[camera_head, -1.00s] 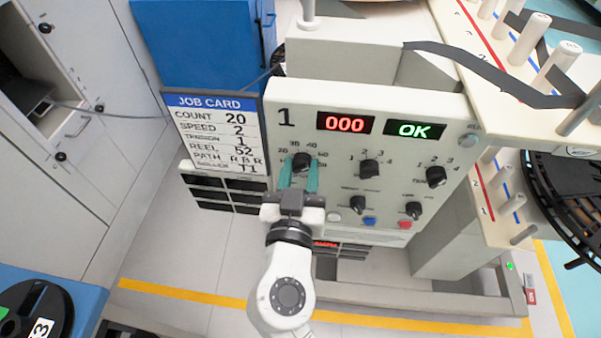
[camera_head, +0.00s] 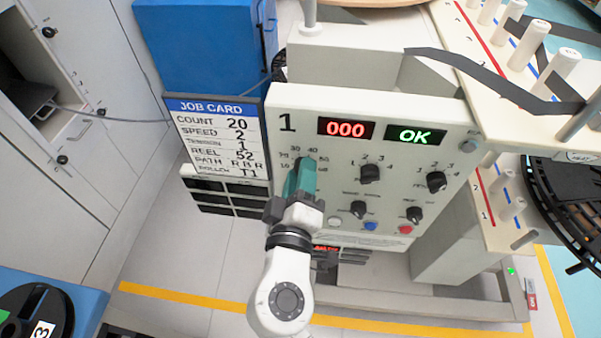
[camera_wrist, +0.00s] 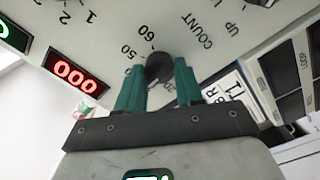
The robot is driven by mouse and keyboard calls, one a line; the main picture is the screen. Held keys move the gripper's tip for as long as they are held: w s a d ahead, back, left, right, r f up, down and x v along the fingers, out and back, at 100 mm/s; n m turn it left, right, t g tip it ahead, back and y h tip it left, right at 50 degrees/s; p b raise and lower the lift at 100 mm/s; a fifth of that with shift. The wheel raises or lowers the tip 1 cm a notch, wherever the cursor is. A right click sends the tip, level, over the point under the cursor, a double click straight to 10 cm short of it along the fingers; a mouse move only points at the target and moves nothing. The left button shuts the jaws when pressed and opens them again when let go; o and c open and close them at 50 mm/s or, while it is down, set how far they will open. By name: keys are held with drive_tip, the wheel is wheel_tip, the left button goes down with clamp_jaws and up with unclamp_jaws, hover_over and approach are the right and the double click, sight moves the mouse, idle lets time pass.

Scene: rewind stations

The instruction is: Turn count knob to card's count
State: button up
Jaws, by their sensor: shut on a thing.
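The job card (camera_head: 213,140) on the left of the panel reads COUNT 20, with SPEED 2 and REEL 52 below. The count knob (camera_wrist: 159,66) is dark and sits between my green fingertips in the wrist view. Printed numbers such as 50 and 60 show around it there. My gripper (camera_head: 300,180) is shut on the count knob at the panel's left side, and its fingers hide most of the knob in the head view. The red display (camera_head: 346,129) reads 000.
The panel (camera_head: 440,113) also carries two upper knobs (camera_head: 369,174) (camera_head: 436,181), two lower knobs and several coloured buttons. A green display (camera_head: 415,134) reads OK. A dark strip runs over pegs (camera_head: 529,41) at the upper right.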

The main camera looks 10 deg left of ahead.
drive_tip(key=shift+a+f+n+p, duration=0.1)
drive_tip(key=shift+n+p, duration=1.3)
drive_tip(key=shift+n, duration=1.8)
drive_tip(key=shift+f+n+p, duration=0.1)
drive_tip(key=shift+n+p, duration=1.3)
drive_tip(key=shift+n, duration=1.8)
drive_tip(key=o, duration=1)
drive_tip(key=shift+s, duration=0.1)
drive_tip(key=s+b, duration=0.1)
drive_tip(key=s, duration=0.9)
drive_tip(key=shift+s+a, duration=0.15)
drive_tip(key=shift+s, duration=0.2)
